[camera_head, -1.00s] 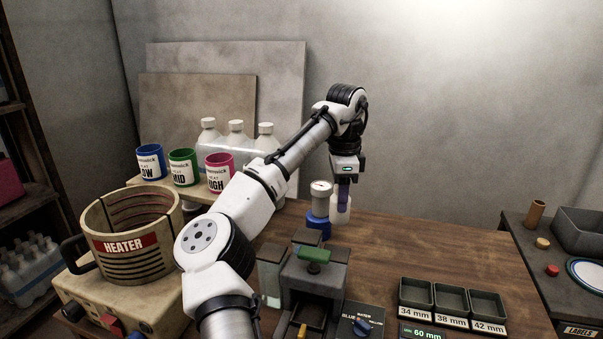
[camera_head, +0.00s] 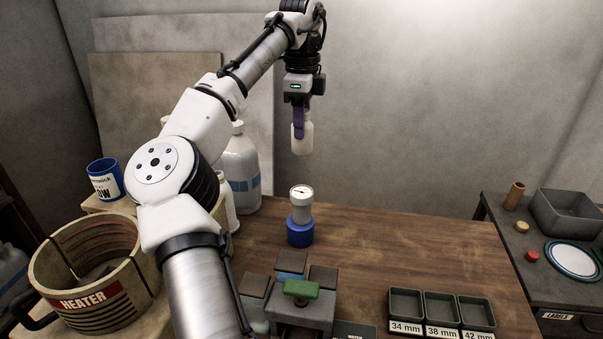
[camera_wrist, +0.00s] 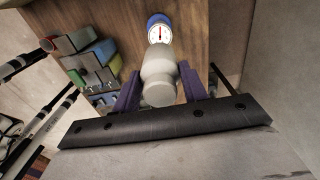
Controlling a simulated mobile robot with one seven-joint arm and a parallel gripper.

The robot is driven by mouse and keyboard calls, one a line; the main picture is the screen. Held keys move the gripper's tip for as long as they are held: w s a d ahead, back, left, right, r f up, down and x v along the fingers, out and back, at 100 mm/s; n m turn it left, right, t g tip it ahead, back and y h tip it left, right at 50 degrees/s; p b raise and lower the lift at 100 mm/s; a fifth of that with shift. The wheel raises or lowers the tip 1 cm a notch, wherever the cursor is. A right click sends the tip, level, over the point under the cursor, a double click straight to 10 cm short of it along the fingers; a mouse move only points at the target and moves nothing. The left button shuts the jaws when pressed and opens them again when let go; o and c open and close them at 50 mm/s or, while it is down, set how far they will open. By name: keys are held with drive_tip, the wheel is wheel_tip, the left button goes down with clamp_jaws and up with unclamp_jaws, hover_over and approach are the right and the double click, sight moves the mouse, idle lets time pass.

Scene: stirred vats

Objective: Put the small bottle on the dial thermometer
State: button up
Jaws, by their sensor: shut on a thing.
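A small white bottle (camera_head: 302,139) hangs upright between the purple fingers of my gripper (camera_head: 299,122), high above the table. It also shows in the wrist view (camera_wrist: 158,77), between the two purple fingers (camera_wrist: 157,92). My gripper is shut on it. The dial thermometer (camera_head: 301,194) has a round white face with a red needle and stands on a blue base (camera_head: 300,233) on the wooden table. In the head view the bottle is above it, with a clear gap between. In the wrist view the dial (camera_wrist: 159,34) shows just beyond the bottle.
Large white bottles (camera_head: 241,167) stand left of the thermometer. A heater (camera_head: 90,275) and blue can (camera_head: 104,180) are further left. A block with a green handle (camera_head: 301,288) and labelled trays (camera_head: 441,310) lie in front. The table right of the thermometer is clear.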

wheel_tip(320, 180, down, 11)
drive_tip(key=shift+f, duration=0.1)
idle(0.3)
drive_tip(key=shift+f, duration=0.15)
drive_tip(key=o, duration=1)
wheel_tip(320, 180, up, 12)
drive_tip(key=shift+r+p, duration=0.15)
drive_tip(key=shift+p, duration=0.2)
